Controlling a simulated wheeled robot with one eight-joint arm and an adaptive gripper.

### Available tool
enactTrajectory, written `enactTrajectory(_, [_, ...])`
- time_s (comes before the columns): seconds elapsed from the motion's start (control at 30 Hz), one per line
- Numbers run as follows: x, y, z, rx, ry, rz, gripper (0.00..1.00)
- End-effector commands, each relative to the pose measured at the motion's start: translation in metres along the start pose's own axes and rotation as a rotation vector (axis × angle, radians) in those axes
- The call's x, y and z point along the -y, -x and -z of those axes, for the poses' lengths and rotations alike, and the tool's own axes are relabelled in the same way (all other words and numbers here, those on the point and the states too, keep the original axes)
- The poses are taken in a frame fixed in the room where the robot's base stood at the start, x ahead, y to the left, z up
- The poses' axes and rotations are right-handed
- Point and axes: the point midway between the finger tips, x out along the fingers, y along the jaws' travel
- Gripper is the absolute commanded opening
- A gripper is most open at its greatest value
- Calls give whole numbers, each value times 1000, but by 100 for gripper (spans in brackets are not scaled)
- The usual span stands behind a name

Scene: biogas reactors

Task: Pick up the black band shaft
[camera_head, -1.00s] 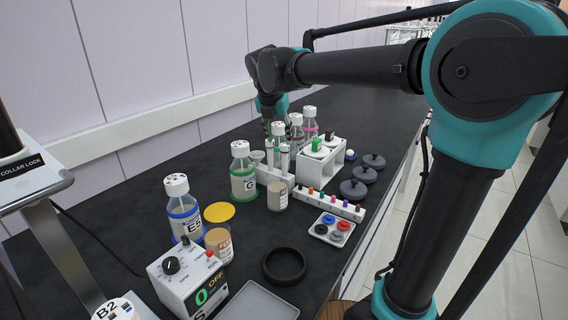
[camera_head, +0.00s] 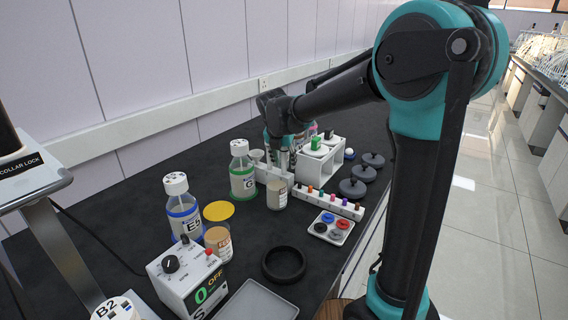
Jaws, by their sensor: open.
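A low white strip rack (camera_head: 328,200) holds a row of short shafts with coloured tops. One at its right end has a dark top (camera_head: 357,205); at this size I cannot tell whether it is the black band shaft. My gripper (camera_head: 282,150) hangs behind the rack, over the tubes and bottles. It is open, and its fingers are small and partly lost among the bottles. I see nothing held in it.
A green-labelled bottle (camera_head: 242,171) and a beige jar (camera_head: 276,194) stand left of the strip rack. A white stand (camera_head: 318,165) is behind it, with dark discs (camera_head: 352,188) to the right. A tray of coloured caps (camera_head: 331,228) sits in front.

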Motion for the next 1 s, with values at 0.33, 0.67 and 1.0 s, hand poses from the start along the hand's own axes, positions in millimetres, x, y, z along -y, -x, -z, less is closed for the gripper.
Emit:
enactTrajectory(0.33, [0,-2,0,0,0,0,31])
enactTrajectory(0.67, [0,-2,0,0,0,0,0])
enactTrajectory(1.0, [0,0,0,0,0,0,0])
